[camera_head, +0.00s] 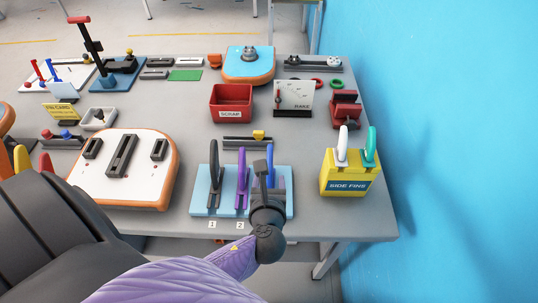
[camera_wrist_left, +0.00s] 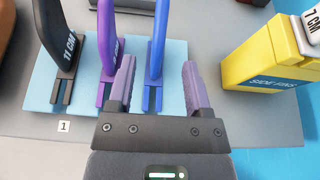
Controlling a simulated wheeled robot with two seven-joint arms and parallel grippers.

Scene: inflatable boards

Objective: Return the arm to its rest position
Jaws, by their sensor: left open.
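My left arm reaches in from the lower left of the head view. Its gripper (camera_head: 262,178) is over the right part of a light blue board (camera_head: 203,195). In the left wrist view the gripper (camera_wrist_left: 158,75) is open and empty, its fingers touching nothing that I can make out. A blue fin (camera_wrist_left: 157,45) stands in a slot between the fingers in the picture. A purple fin (camera_wrist_left: 107,50) and a black fin (camera_wrist_left: 68,50) marked 11 CM stand upright to its left. In the head view my gripper partly hides the blue fin (camera_head: 270,160).
A yellow SIDE FINS box (camera_head: 350,182) with white and teal fins stands right, near the table edge and blue wall. A white orange-rimmed board (camera_head: 135,185) lies left. A red SCRAP bin (camera_head: 231,103) and a sign (camera_head: 293,95) stand behind. Grey table shows between them.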

